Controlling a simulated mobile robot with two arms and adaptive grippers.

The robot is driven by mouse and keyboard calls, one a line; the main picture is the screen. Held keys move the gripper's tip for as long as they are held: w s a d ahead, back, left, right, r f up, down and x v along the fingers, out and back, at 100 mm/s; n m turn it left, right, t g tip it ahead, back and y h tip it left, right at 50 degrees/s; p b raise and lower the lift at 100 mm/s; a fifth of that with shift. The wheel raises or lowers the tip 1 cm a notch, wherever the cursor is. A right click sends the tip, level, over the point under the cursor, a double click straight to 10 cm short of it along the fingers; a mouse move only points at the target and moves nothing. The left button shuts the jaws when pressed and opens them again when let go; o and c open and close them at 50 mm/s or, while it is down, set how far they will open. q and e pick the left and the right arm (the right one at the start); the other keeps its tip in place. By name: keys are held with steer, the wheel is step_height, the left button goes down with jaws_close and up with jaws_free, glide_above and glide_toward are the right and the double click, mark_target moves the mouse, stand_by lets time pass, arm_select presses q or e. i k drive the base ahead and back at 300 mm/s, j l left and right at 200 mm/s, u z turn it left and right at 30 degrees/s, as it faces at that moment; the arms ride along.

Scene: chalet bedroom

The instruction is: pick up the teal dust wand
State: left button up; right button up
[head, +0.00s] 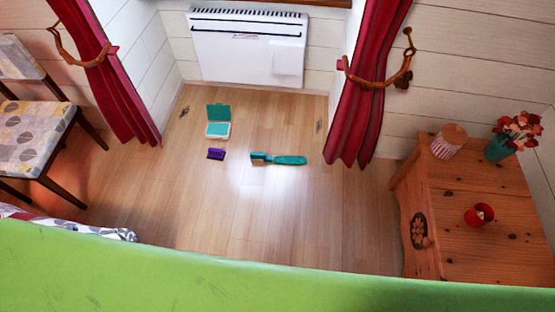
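A teal wand-like item (280,159) lies flat on the wooden floor in the middle of the head view, in front of the white wall heater. Its rounded longer part points right and a shorter, darker end points left. Nothing touches it. A small purple item (216,154) lies to its left, and an open teal and white box (218,121) stands behind that, lid up. Neither of my grippers shows in the head view.
Chairs (34,138) stand at the left. A wooden cabinet (465,225) with a red cup (479,214) and flowers (517,132) stands at the right. Red curtains (366,110) flank the heater (248,48). A green surface (250,275) crosses the foreground. The floor between is clear.

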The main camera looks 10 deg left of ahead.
mark_target(287, 160)
steer(key=z, duration=0.25)
steer(key=i+j+z, duration=0.4)
steer(key=j, duration=0.25)
steer(key=j+z, duration=0.25)
steer(key=i+j+z, duration=0.2)
steer(key=j, duration=0.3)
